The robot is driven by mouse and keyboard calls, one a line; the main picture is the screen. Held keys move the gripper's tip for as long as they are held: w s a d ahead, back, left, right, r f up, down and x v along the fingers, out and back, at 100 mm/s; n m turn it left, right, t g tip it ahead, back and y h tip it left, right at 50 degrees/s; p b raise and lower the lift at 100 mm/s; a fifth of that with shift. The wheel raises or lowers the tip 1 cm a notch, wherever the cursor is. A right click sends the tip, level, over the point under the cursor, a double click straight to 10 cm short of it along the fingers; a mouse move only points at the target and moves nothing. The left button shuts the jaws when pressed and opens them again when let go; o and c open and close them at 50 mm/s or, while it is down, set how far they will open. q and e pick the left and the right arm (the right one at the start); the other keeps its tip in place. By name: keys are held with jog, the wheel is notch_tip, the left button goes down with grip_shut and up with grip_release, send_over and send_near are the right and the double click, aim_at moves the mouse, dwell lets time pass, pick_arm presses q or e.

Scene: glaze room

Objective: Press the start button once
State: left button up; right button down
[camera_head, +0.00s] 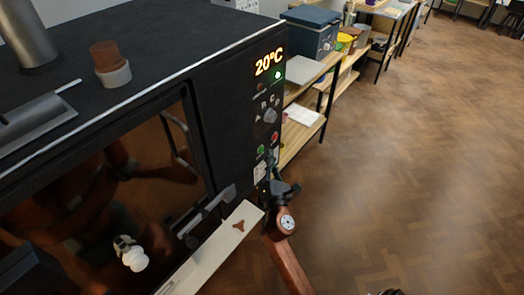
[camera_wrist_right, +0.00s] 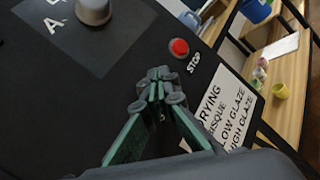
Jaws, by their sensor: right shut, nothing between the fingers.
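The dark kiln's control panel (camera_head: 240,105) is on its front, at the right end. The green button (camera_head: 261,150) is low on the panel, with a red button (camera_head: 275,136) just above and right of it. In the right wrist view the red button (camera_wrist_right: 179,47) bears the label STOP; the green button is not visible there, and my gripper covers part of the panel. My right gripper (camera_wrist_right: 158,77) is shut and empty, its tips pointing at the panel. In the head view my right gripper (camera_head: 272,172) is just below the green button; I cannot tell whether it touches the panel. My left gripper is not in view.
A grey knob (camera_head: 270,116) marked A, B, C sits above the buttons. The display (camera_head: 269,62) reads 20°C, with a green light (camera_head: 278,75) lit below. A white shelf (camera_head: 235,240) juts below the kiln front. Wooden shelving (camera_head: 302,135) stands behind; open floor lies right.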

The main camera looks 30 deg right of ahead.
jog(key=shift+w+a, duration=0.15)
jog(key=shift+w, duration=0.25)
jog(key=shift+w+a, duration=0.2)
jog(key=shift+w, duration=0.2)
dwell(0.8)
dwell(0.3)
jog(key=shift+s+d, duration=0.35)
jog(key=shift+s, duration=0.45)
jog(key=s, duration=0.1)
jog(key=s+d+p, duration=0.1)
jog(key=s, duration=0.1)
jog(key=s+d, duration=0.1)
jog(key=shift+s, duration=0.35)
